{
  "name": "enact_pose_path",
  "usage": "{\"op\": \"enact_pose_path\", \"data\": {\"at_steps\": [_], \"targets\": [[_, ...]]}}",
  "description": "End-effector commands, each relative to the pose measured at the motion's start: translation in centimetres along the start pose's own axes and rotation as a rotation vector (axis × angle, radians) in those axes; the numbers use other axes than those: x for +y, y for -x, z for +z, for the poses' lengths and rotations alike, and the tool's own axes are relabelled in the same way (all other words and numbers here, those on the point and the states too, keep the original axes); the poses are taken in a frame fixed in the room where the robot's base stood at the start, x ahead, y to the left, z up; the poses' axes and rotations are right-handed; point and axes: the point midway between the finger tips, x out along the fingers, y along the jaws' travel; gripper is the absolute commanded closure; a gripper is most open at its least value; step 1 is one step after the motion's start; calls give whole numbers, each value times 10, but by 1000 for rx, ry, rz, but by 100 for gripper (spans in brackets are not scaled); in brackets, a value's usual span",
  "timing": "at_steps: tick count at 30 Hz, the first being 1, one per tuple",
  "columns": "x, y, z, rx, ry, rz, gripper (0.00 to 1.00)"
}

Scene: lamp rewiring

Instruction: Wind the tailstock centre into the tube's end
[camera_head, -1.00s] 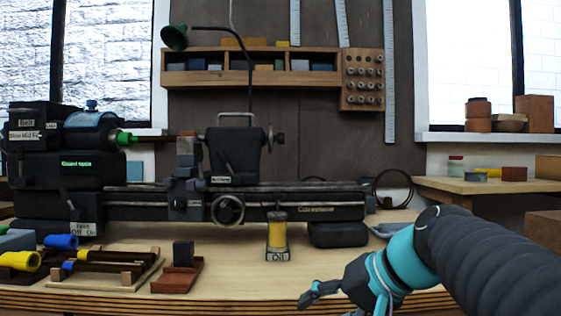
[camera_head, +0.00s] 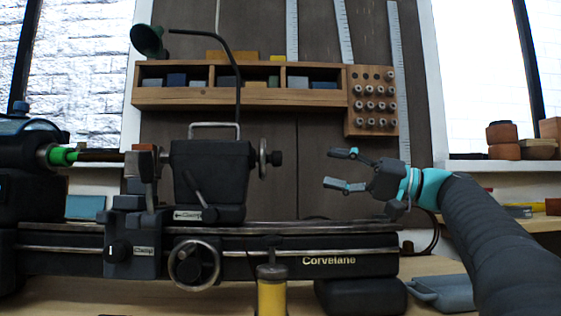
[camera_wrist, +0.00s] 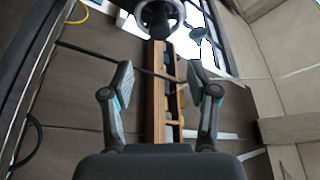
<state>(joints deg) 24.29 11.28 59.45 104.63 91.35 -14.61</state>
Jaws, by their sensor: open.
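The dark tailstock (camera_head: 210,175) stands on the lathe bed, with a handle on top and a "Clamp" label at its foot. Its handwheel (camera_head: 263,159) with a dark knob sticks out on its right side. The tube (camera_head: 102,156) runs from the green chuck end towards the tailstock; its end by the centre is hidden behind the carriage. My gripper (camera_head: 345,169) is open and empty, to the right of the handwheel and apart from it, fingers pointing left. In the wrist view the handwheel (camera_wrist: 160,13) shows at the top, beyond and between my open fingertips.
The lathe bed (camera_head: 320,228) runs below my gripper. The carriage (camera_head: 131,240) with its large handwheel (camera_head: 193,263) sits left. A yellow oil bottle (camera_head: 271,290) stands in front. A wooden shelf (camera_head: 235,96) hangs behind. Open space lies between gripper and handwheel.

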Motion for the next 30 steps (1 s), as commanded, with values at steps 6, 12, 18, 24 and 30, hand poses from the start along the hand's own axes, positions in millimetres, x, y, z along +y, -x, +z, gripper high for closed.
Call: {"op": "enact_pose_path", "data": {"at_steps": [6,12,18,24,30], "targets": [[-1,-42,1,-4,-2,-2,41],[0,-79,0,-3,-3,-1,41],[0,-105,0,-2,-3,0,41],[0,-116,0,-1,-2,1,41],[1,-117,0,0,-2,2,41]]}}
